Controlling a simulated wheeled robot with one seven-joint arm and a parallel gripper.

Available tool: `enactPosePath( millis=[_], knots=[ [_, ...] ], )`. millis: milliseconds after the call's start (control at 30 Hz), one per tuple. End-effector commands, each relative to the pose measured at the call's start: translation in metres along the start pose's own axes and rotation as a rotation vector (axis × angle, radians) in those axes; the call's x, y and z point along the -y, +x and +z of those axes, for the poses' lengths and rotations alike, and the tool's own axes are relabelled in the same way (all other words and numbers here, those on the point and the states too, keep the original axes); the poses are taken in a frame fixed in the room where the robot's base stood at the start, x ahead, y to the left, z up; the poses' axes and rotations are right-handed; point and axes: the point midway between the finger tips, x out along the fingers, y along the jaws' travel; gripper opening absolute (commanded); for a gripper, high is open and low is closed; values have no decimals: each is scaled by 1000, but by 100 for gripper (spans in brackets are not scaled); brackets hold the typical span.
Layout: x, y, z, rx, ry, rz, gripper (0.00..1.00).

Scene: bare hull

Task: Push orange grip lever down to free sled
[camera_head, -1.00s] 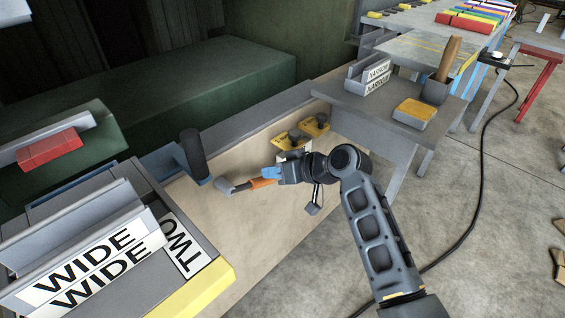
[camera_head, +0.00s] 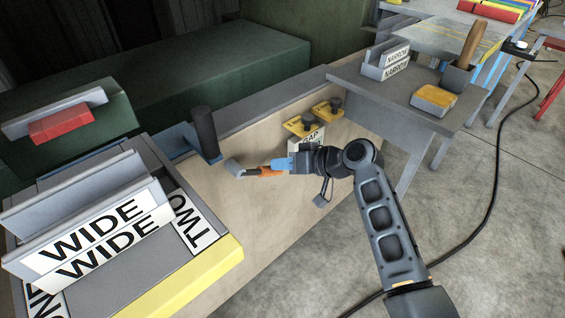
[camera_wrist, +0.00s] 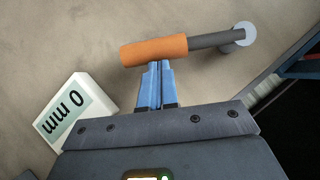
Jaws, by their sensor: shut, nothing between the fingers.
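The orange grip lever (camera_head: 268,172) lies over the light board, with a dark shaft running to a grey round pivot (camera_head: 234,168) at its left end. In the wrist view the orange grip (camera_wrist: 153,50) is at the upper middle, its dark rod reaching right to the grey pivot (camera_wrist: 243,34). My gripper (camera_head: 278,166) has blue fingers, shut with nothing between them. In the wrist view its fingertips (camera_wrist: 156,68) are right at the lower edge of the orange grip; whether they touch it I cannot tell. I cannot make out the sled for certain.
A white block marked "0 mm" (camera_wrist: 76,112) is left of the fingers. A black upright post (camera_head: 205,132) stands behind the lever. Yellow clamps with dark knobs (camera_head: 306,125) sit to the right. Holders labelled WIDE (camera_head: 100,240) fill the left front.

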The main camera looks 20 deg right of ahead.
Motion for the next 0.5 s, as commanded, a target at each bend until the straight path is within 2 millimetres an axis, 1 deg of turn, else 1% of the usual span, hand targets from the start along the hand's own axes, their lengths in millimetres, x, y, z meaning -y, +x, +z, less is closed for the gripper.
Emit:
enactPosePath(
  millis=[33, 200, 500],
  knots=[
    [-5, 5, 7, 0, 33, -21, 0],
    [-10, 14, 22, 2, 164, -108, 0],
    [-10, 31, 47, 3, 398, -267, 0]
  ],
)
